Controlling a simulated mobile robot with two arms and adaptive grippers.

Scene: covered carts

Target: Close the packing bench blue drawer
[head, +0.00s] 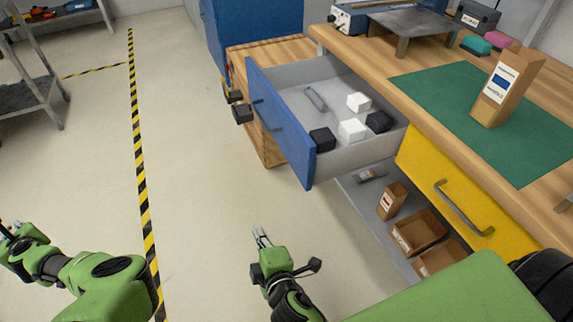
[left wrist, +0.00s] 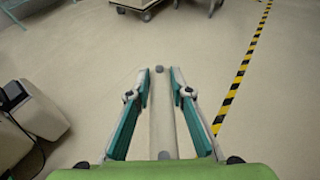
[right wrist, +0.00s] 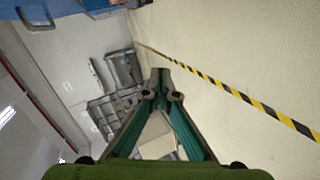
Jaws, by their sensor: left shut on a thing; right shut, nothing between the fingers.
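The blue drawer (head: 305,150) of the packing bench (head: 400,105) is pulled well out in the head view. Its blue front carries a dark handle (head: 268,115). Inside its grey tray lie white blocks, black blocks and a small grey looped piece. My right gripper (head: 261,238) is shut and empty, in front of and below the drawer, apart from it; its fingertips meet in the right wrist view (right wrist: 162,78). My left gripper (head: 10,230) is at the far left, away from the drawer.
A yellow drawer (head: 440,180) is closed right of the blue one. A lower shelf holds cardboard boxes (head: 418,230). A carton (head: 505,85) stands on the green mat (head: 440,90). Open floor lies left of the bench, crossed by striped tape (head: 140,170). A grey cart (head: 30,95) stands far left.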

